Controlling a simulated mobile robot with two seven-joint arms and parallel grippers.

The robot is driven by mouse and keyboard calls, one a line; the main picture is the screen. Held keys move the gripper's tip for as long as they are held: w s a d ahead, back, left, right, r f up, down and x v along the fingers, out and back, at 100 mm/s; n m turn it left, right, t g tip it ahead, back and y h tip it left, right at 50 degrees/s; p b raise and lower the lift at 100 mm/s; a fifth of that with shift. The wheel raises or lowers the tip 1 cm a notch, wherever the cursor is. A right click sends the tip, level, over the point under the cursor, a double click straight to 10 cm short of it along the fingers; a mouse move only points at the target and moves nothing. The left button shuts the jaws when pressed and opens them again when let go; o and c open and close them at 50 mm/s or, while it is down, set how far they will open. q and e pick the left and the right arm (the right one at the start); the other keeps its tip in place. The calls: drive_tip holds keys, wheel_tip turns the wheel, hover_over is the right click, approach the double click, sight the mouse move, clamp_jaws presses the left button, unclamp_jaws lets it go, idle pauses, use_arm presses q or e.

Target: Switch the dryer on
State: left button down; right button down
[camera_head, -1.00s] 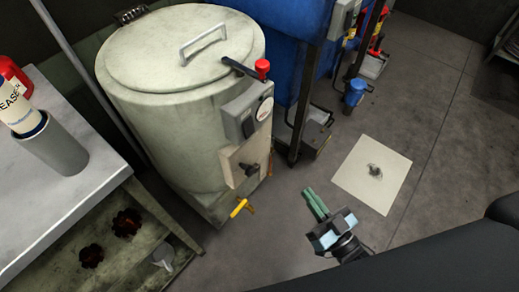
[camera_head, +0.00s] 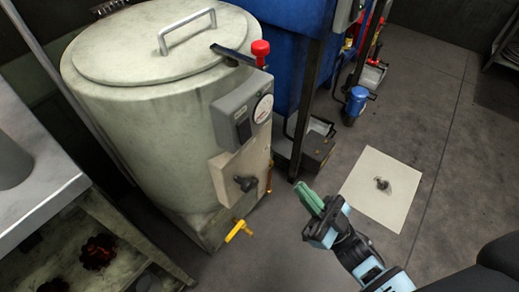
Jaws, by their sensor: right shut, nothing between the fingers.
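The dryer (camera_head: 145,120) is a pale, worn cylindrical drum with a round lid, standing left of centre. On its front right is a grey control box (camera_head: 241,110) with a dark switch (camera_head: 243,129) and a round white gauge (camera_head: 263,108). Below it is a beige panel with a black knob (camera_head: 246,183). My right gripper (camera_head: 309,200), with green fingers, is shut and empty. In the picture it lies to the right of and below the control box, apart from the dryer. My left gripper is not in view.
A red-knobbed lever (camera_head: 260,49) sticks out by the lid. A yellow valve handle (camera_head: 238,231) is low on the dryer. A metal bench (camera_head: 45,190) stands at left. A blue machine (camera_head: 285,45) is behind.

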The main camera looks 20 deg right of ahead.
sight(246, 135)
drive_tip(key=shift+a+r, duration=0.1)
drive_tip(key=x, duration=0.4)
drive_tip(key=w+f+x, duration=0.1)
drive_tip(key=x, duration=0.3)
drive_tip(key=f+b+x, duration=0.1)
drive_tip(key=x, duration=0.2)
drive_tip(key=shift+w+a+r, duration=0.3)
drive_tip(key=shift+w+a, duration=0.1)
drive_tip(key=shift+a, duration=0.2)
drive_tip(key=shift+w+a, duration=0.3)
drive_tip(key=shift+w, duration=0.1)
drive_tip(key=shift+b, duration=0.3)
